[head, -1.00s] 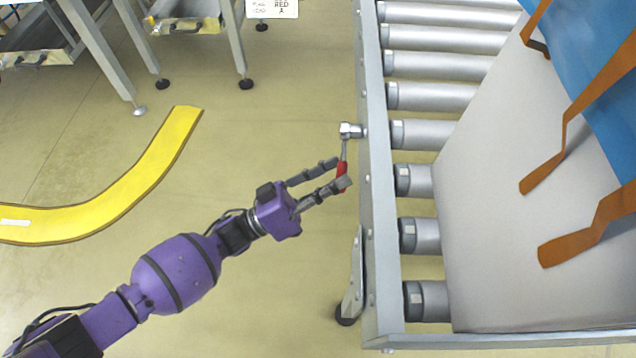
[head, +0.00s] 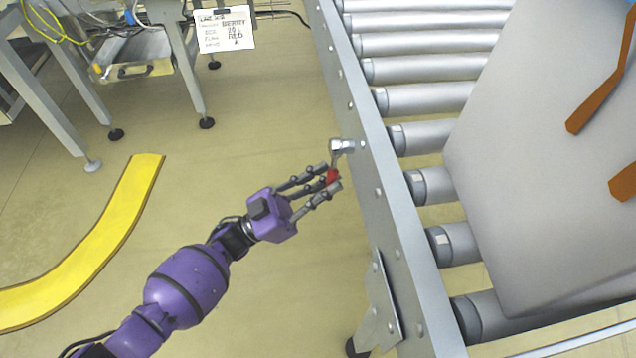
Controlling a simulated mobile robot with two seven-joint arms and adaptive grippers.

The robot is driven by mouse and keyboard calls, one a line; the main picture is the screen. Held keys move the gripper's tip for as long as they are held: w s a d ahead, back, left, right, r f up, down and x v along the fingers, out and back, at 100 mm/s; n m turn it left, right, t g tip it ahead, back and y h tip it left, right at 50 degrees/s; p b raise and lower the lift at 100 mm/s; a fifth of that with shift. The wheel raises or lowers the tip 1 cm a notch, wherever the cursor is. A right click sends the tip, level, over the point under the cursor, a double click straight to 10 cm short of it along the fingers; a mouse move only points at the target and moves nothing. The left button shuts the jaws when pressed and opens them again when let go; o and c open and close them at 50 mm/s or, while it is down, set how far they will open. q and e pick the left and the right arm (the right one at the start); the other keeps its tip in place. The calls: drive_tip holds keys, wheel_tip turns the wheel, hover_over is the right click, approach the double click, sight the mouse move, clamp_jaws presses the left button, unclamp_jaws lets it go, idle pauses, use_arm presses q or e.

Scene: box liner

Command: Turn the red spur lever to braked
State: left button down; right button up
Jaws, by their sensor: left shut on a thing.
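The red spur lever (head: 333,175) sits on the side rail of the roller conveyor, in the middle of the head view. Its metal pivot (head: 342,146) is fixed to the rail, and the short handle reaches down and left from it. My left gripper (head: 328,179) comes in from the lower left with its fingers shut around the red handle, which they partly hide. My right gripper does not show.
The roller conveyor (head: 385,225) fills the right side, with a large grey-white panel (head: 545,150) and orange straps on its rollers. A yellow floor strip (head: 95,245) curves at left. A workbench with a paper label (head: 224,29) stands at the back left. Floor between is clear.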

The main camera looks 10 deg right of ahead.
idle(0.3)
use_arm(q)
drive_tip(key=c, duration=1.7)
unclamp_jaws()
drive_tip(key=shift+o, duration=0.2)
drive_tip(key=shift+a, duration=0.1)
drive_tip(key=v, duration=1.2)
